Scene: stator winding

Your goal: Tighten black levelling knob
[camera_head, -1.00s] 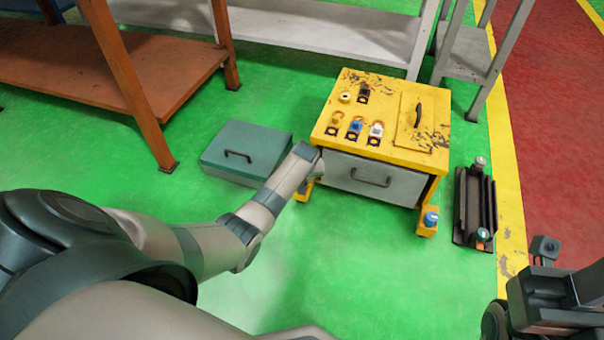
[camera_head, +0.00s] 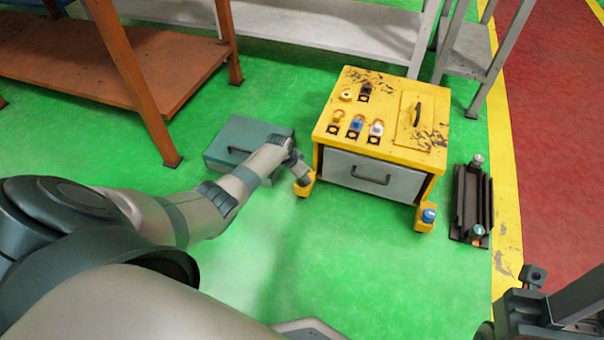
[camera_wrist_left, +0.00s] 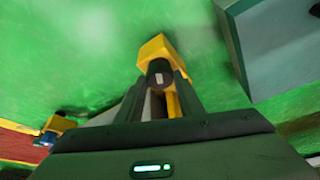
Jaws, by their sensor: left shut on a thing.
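The yellow machine (camera_head: 331,136) stands on the green floor with a grey drawer in its front. My left gripper (camera_head: 301,174) is low at the machine's left front foot (camera_head: 303,188). In the left wrist view, my left gripper (camera_wrist_left: 160,92) is shut on the black levelling knob (camera_wrist_left: 159,68), which sits against the yellow foot (camera_wrist_left: 156,49). In the head view the gripper hides that knob. The right front foot (camera_head: 425,220) carries a blue knob (camera_head: 429,215). Part of my right arm's end (camera_head: 540,305) shows at the bottom right; its fingers cannot be made out.
A grey-green box (camera_head: 238,138) with a handle lies on the floor left of the machine, close to my left forearm. A dark rack (camera_head: 470,205) lies to the right. An orange shelf (camera_head: 110,75) stands at the left. Floor in front is clear.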

